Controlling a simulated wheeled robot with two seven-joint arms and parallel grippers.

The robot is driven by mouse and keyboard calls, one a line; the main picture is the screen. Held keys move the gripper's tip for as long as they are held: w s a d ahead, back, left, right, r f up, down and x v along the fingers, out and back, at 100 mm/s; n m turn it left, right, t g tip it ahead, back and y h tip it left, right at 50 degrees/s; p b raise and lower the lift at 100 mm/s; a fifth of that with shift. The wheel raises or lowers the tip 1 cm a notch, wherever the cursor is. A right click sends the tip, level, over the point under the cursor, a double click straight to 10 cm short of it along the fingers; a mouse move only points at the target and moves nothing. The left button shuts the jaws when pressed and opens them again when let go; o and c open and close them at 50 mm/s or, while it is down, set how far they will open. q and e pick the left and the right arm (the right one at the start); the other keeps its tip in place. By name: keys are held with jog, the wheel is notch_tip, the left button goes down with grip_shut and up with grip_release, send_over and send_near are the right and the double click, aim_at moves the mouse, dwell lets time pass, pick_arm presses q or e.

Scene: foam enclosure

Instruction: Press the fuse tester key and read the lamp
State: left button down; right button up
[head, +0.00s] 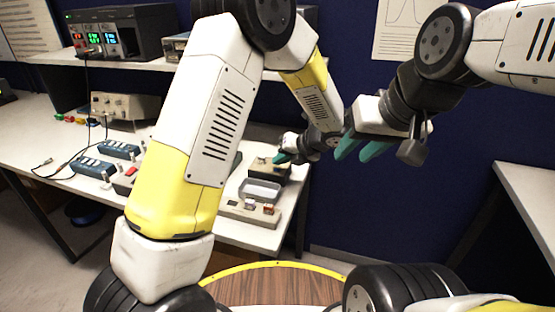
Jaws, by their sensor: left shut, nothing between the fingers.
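A small dark box with a light top (270,172) stands at the right end of the bench; it may be the fuse tester. My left gripper (281,158) is shut and empty, its teal tips at the box's top. I cannot tell whether they touch it, and I cannot make out a key or a lamp there. My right gripper (358,148) hangs in the air to the right of the bench, its teal fingers apart with nothing between them.
A clear tray (260,190) and a pale board with small parts (249,212) lie in front of the box. Blue strips (93,167) and a grey instrument (125,106) stand at the left. My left arm hides the bench's middle. A second table (530,190) is at the right.

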pick_arm(q)
jog(key=shift+f, duration=0.1)
dwell(0.6)
jog(key=shift+f, duration=0.35)
jog(key=shift+f, duration=0.35)
dwell(0.6)
jog(key=shift+r, duration=0.8)
jog(key=shift+r, duration=2.5)
